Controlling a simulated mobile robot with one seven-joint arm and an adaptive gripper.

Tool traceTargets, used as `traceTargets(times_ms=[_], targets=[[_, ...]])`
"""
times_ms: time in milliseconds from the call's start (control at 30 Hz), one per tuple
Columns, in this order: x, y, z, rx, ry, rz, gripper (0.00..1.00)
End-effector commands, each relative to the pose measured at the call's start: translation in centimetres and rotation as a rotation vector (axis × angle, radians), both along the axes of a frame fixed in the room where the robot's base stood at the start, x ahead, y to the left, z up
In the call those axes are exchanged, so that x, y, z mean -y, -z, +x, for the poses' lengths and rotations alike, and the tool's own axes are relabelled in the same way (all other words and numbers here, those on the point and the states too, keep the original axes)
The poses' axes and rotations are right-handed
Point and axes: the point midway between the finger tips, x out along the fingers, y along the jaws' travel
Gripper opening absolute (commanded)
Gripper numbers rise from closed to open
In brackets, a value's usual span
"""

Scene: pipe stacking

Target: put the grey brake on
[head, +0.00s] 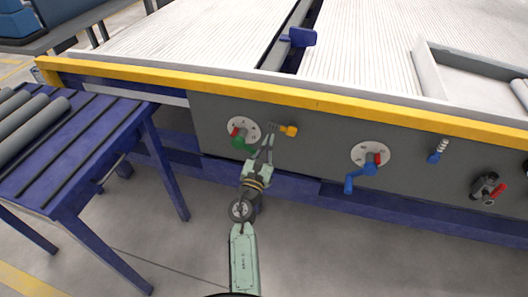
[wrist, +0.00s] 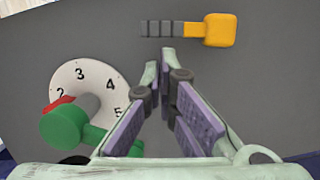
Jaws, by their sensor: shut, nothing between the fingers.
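A lever with a yellow knob (head: 289,130) and a grey ribbed shaft sticks out of the grey machine panel. In the wrist view the yellow knob (wrist: 220,30) is at the top right, and its grey ribbed shaft (wrist: 162,28) points left. No label shows which control is the grey brake. My gripper (head: 270,135) is in front of the panel, just left of the yellow knob. In the wrist view my gripper (wrist: 159,66) has its fingertips together and empty, below the grey shaft. I cannot tell whether they touch it.
A green crank (wrist: 68,130) with a numbered white dial (wrist: 85,85) is close left of my fingers. Right along the panel are a blue crank (head: 362,175), a blue knob on a ribbed shaft (head: 436,156) and a red-handled valve (head: 488,188). A blue roller table (head: 85,145) stands left.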

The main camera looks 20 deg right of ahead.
Motion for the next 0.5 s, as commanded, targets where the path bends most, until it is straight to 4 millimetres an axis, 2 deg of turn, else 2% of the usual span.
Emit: traceTargets(times_ms=[167,500], targets=[[0.76,-0.33,0.98,0.001,0.0,0.001,0.0],[0.8,-0.33,1.08,0.001,0.0,0.001,0.0]])
